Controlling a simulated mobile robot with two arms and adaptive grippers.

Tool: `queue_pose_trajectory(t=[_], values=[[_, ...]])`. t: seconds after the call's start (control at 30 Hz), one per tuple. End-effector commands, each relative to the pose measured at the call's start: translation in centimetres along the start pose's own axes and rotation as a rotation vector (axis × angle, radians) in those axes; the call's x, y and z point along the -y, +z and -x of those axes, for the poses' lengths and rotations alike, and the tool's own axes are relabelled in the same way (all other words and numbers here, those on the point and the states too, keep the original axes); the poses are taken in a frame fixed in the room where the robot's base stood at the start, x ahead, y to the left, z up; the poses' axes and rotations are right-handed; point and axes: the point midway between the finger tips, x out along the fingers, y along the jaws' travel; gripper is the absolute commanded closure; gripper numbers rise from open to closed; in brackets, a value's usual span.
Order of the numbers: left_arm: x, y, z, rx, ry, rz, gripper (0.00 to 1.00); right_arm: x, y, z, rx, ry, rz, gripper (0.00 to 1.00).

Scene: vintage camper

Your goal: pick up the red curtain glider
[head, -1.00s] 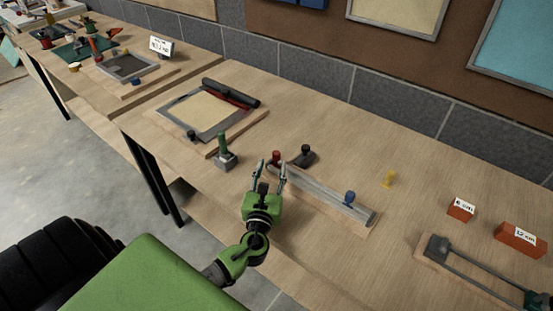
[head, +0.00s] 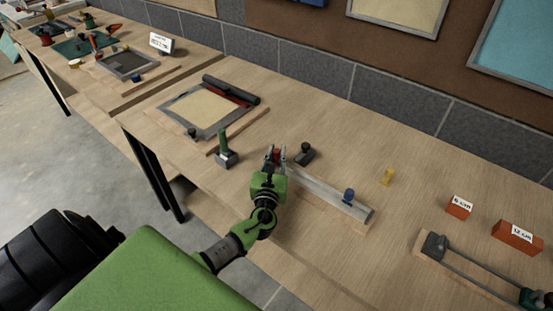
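The red curtain glider (head: 276,156) stands upright at the left end of a grey metal rail (head: 330,195) on the wooden bench. My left gripper (head: 276,150) is at this end of the rail, with one finger on each side of the red glider. The fingers partly hide the glider. I cannot tell whether they touch it or leave a small gap. My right gripper is not in view.
A blue glider (head: 348,195) stands near the rail's right end. A black-knobbed piece (head: 304,154) is just behind the rail, and a green-handled block (head: 226,150) is to the left.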

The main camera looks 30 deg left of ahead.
Motion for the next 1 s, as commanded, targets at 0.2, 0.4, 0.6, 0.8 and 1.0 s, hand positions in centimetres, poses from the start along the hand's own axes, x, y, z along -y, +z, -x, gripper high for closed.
queue_pose_trajectory(t=[0.2,0.4,0.6,0.8,1.0], values=[[-0.1,0.0,0.0,0.000,0.001,0.000,1.00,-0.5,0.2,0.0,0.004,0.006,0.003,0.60],[-0.1,0.3,0.0,0.001,0.002,0.001,1.00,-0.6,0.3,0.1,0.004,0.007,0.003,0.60],[-0.1,2.4,0.0,0.003,0.002,0.003,1.00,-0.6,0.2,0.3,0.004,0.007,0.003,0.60],[-0.8,5.9,2.1,0.002,-0.001,0.002,1.00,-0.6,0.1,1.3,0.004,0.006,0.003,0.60],[-2.3,9.5,5.9,-0.001,-0.002,0.000,1.00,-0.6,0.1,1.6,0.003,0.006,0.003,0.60]])
